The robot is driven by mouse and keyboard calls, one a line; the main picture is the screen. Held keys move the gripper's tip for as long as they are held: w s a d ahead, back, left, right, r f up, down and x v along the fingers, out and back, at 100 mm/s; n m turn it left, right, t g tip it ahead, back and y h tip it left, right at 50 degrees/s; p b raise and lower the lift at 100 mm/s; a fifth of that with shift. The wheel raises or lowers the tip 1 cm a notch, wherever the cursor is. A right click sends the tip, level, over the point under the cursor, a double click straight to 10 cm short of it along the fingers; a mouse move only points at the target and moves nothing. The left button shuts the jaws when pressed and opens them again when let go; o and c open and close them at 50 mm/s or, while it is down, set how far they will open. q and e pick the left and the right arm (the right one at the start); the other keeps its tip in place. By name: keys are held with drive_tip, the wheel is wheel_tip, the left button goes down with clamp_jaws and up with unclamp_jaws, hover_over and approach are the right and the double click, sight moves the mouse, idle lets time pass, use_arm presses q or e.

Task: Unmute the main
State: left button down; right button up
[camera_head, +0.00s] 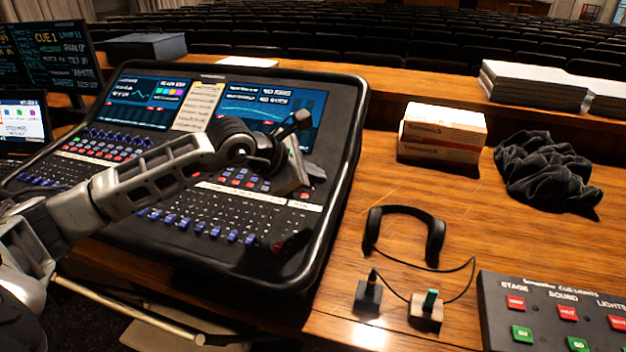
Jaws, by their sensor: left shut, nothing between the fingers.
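The mixing desk (325,190) is a large black console with screens at the back, rows of small coloured buttons, and faders with blue caps in front. My left arm reaches across it from the left. My left gripper (308,180) is over the right part of the desk, just below the right screen (262,108), and is shut with nothing visible in it. The arm and gripper hide part of the button rows. I cannot tell which button is the main's mute, nor whether the gripper touches the panel. A red-capped fader (279,246) sits at the right end of the fader row. My right gripper is not in view.
Right of the desk lie headphones (436,243), two small switch boxes (368,296) with a cable, a cue-light box (500,318), stacked cartons (440,133) and a crumpled black cloth (548,170). Paper stacks (530,88) lie on the back ledge. Monitors (45,55) stand at left.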

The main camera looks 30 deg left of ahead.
sight(304, 196)
use_arm(q)
drive_tip(key=w+a+r+y, duration=0.1)
drive_tip(key=a+r+y, duration=0.1)
drive_tip(key=a, duration=0.3)
drive_tip(key=shift+w+r+t+y, duration=0.3)
drive_tip(key=shift+w+r, duration=0.05)
drive_tip(key=shift+r, duration=0.1)
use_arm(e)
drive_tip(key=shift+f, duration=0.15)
